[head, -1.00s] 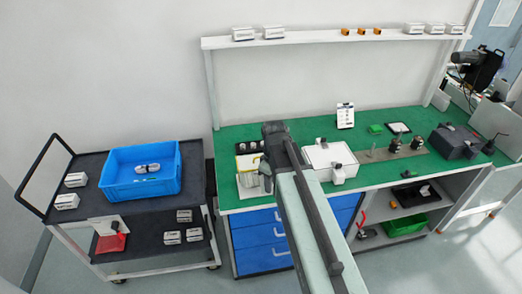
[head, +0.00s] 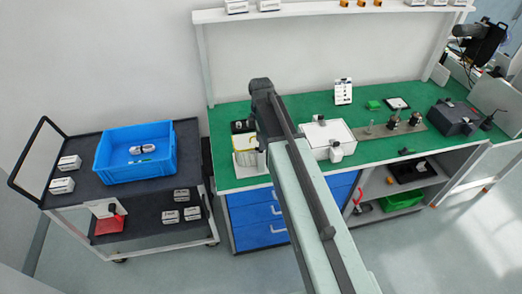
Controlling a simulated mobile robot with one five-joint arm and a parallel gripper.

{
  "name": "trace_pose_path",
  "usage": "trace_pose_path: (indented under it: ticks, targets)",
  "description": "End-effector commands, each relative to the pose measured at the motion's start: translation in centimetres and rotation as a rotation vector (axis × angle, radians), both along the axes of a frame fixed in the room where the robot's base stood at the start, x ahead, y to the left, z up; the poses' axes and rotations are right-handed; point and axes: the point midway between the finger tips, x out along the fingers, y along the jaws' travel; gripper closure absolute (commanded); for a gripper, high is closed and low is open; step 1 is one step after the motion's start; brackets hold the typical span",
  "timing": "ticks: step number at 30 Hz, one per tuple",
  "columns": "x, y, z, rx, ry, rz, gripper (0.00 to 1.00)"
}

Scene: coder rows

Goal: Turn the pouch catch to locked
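A white box (head: 327,134) with dark fittings sits on the green bench top, just right of my arm. A small grey and white catch-like part (head: 336,152) is at its front edge. I cannot tell whether this is the pouch catch or which way it is turned. A white holder with pale yellow sheets (head: 246,152) stands left of my arm, partly hidden by it. My arm reaches up over the bench's front edge, its dark end above the bench at the back. My gripper's fingers are not visible.
A blue bin (head: 136,168) stands on the dark cart (head: 62,213) at left, with white boxes beside it. Blue drawers (head: 256,220) are under the bench. A metal strip with knobs (head: 394,130) and a dark device (head: 453,118) are at right.

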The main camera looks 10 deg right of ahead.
Motion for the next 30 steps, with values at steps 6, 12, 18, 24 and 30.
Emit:
trace_pose_path:
  ticks: [6, 12, 18, 24, 30]
  targets:
    - [0.00, 0.03, -2.10, 0.000, 0.000, 0.000, 0.65]
    - [-0.01, 0.06, -1.87, 0.000, 0.000, 0.000, 0.71]
    - [0.00, 0.08, -1.86, 0.000, 0.000, 0.001, 1.00]
    - [0.01, 0.03, -1.87, -0.001, 0.000, -0.009, 1.00]
    - [0.01, 0.11, -1.87, -0.001, 0.000, -0.074, 1.00]
